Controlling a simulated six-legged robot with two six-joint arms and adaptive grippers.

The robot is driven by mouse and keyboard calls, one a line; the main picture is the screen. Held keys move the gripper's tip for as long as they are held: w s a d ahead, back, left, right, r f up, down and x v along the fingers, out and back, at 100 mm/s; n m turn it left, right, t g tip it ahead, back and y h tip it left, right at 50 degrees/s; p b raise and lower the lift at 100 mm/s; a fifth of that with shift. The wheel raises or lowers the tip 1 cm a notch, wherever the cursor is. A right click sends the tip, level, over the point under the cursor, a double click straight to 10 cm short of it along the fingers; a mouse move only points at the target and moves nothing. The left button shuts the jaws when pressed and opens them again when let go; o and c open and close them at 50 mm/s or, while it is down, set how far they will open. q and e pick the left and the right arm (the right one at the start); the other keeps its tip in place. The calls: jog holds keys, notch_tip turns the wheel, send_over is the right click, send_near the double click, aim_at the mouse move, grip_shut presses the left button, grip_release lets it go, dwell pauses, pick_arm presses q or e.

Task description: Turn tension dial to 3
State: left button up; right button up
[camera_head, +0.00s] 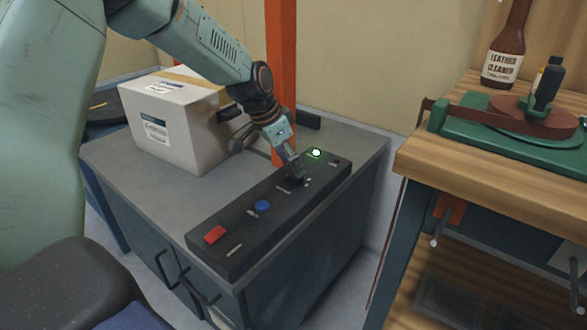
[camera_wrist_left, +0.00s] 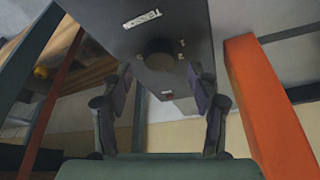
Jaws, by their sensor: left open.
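The tension dial (camera_head: 299,181) is a dark round knob on the long black control panel (camera_head: 232,246), which lies on the grey cabinet. My left gripper (camera_wrist_left: 160,88) is open there, one finger to each side of the dial's line. Contact and the dial's setting cannot be told. My right gripper is out of view.
A white box (camera_head: 172,120) stands on the cabinet behind my left arm. An orange post (camera_head: 281,60) rises close behind the gripper. A wooden workbench (camera_head: 480,150) stands at right.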

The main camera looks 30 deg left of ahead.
pick_arm(q)
jog(key=v, duration=0.8)
jog(key=shift+s+r, duration=0.2)
jog(key=shift+r, duration=0.15)
